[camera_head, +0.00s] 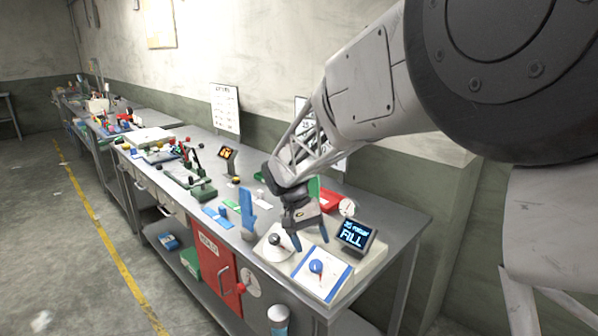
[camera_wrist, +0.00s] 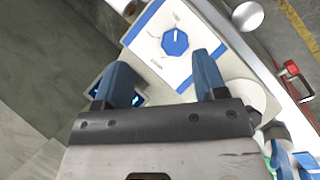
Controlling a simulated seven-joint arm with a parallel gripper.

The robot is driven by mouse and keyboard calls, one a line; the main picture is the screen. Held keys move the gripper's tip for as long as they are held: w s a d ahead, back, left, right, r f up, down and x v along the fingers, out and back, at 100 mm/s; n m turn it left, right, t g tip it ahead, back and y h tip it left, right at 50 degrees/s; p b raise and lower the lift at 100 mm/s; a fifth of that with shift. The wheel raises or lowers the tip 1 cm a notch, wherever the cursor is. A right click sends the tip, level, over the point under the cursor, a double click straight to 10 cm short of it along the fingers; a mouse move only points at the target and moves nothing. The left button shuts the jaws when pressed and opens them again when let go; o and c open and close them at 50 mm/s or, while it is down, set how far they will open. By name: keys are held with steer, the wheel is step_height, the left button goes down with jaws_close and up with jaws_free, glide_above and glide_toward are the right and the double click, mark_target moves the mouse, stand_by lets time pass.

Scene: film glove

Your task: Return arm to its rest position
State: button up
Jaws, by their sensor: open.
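My gripper (camera_head: 309,239) hangs from my arm over the near right end of the workbench. Its two blue fingers point down and are apart, with nothing between them. The wrist view also shows the open gripper (camera_wrist: 162,62). Below the fingers is a white panel with a blue border (camera_head: 334,284) and a blue knob (camera_head: 316,266). In the wrist view the blue knob (camera_wrist: 175,42) lies beyond the fingertips and between their lines, not gripped. Whether the fingers touch the panel is hard to tell, but they look apart from it.
A small screen reading "FILL" (camera_head: 355,235) stands right of the gripper. A white dial plate with a dark knob (camera_head: 274,245) is at its left. A blue upright piece (camera_head: 247,208), a red box (camera_head: 330,200) and a lit display (camera_head: 227,154) also stand on the bench. The wall is behind.

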steer(key=s+d+r+t+y, duration=0.1)
steer(key=s+d, duration=0.4)
steer(key=s, duration=0.5)
steer(key=s+d+r+t+y, duration=0.1)
steer(key=s+d+r+t, duration=0.2)
steer(key=s, duration=0.8)
steer(key=s+d+r+t+y, duration=0.2)
steer(key=s+d, duration=0.5)
steer(key=s, duration=0.4)
steer(key=shift+r, duration=0.4)
